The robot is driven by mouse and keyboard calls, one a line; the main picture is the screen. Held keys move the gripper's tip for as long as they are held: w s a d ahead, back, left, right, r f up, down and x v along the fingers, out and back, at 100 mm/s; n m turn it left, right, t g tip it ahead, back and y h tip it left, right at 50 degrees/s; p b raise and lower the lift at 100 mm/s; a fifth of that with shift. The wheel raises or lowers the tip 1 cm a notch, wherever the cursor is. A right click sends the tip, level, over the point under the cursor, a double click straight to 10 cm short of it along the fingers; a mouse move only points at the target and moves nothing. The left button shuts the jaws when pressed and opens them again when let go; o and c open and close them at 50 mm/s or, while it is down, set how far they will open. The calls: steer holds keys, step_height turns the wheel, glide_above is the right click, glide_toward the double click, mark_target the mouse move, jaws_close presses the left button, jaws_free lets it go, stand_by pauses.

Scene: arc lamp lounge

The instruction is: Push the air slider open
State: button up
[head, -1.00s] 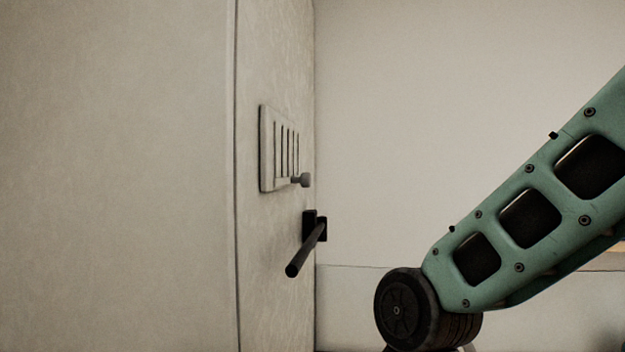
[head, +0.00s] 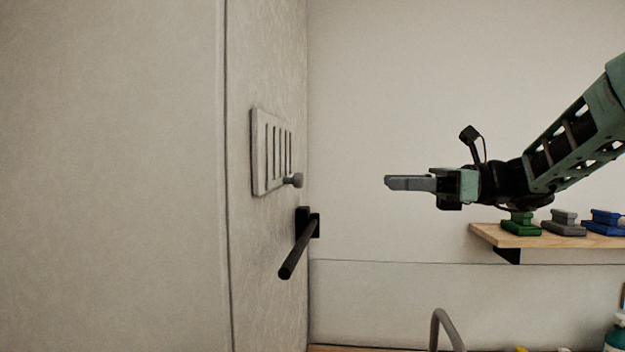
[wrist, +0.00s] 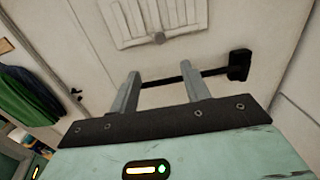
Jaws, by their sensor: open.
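The air slider is a pale vent plate (head: 259,152) with several dark vertical slots, mounted on the left wall. A small grey knob (head: 294,180) stands out at its lower right. In the wrist view the vent plate (wrist: 130,25) is at the top, with the knob (wrist: 158,38) at its lower edge. My gripper (head: 390,183) points left toward the wall in the head view, at about the knob's height and clearly apart from it. In the wrist view my gripper (wrist: 165,83) shows two separated fingers with nothing between them.
A black bar on a bracket (head: 298,245) juts from the wall just below the vent; its bracket also shows in the wrist view (wrist: 239,65). A wooden shelf (head: 540,238) holds green, grey and blue objects at right. Green clothing (wrist: 25,98) hangs at left in the wrist view.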

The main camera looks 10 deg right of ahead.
steer(key=p, duration=0.4)
glide_toward(292, 180)
steer(key=w+x, duration=0.1)
steer(key=x, duration=0.4)
steer(key=shift+w+a+f+p, duration=0.2)
steer(key=shift+a+p, duration=0.1)
steer(key=shift+a, duration=0.25)
